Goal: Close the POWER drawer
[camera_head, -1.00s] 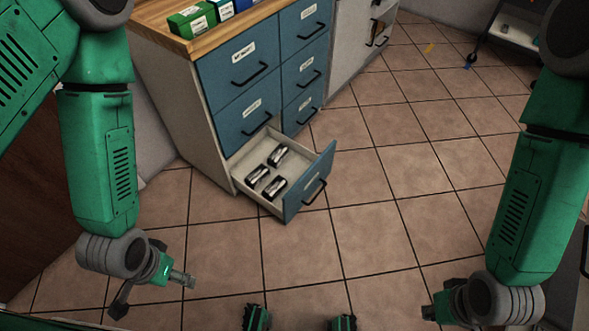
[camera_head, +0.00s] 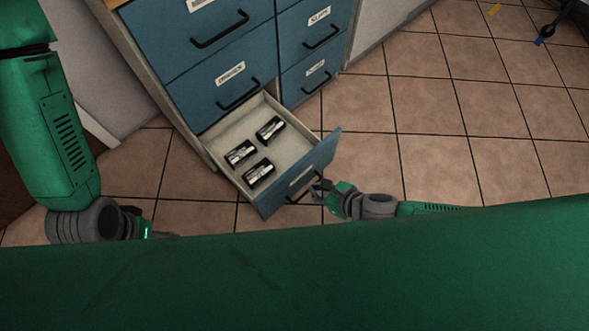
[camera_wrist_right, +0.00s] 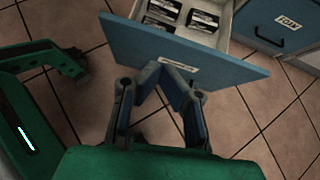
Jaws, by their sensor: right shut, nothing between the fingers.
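The open drawer (camera_head: 310,172) is the bottom one of the left column, with a blue front and pale inside. Its front label is too small to read surely as POWER. Three black-and-silver items (camera_head: 258,171) lie in it. The drawer front also shows in the right wrist view (camera_wrist_right: 225,68). My right gripper (camera_head: 321,189) is shut and empty, at the outer face of the drawer front by its dark handle (camera_head: 298,193). In the wrist view its fingertips (camera_wrist_right: 163,72) meet close below the label; contact cannot be told. My left gripper (camera_head: 148,233) is at lower left, mostly hidden.
The blue cabinet (camera_head: 225,85) has several other drawers, which are shut. The tiled floor (camera_head: 430,140) is clear to the right of the open drawer. A dark wheeled leg (camera_head: 549,30) stands at far upper right.

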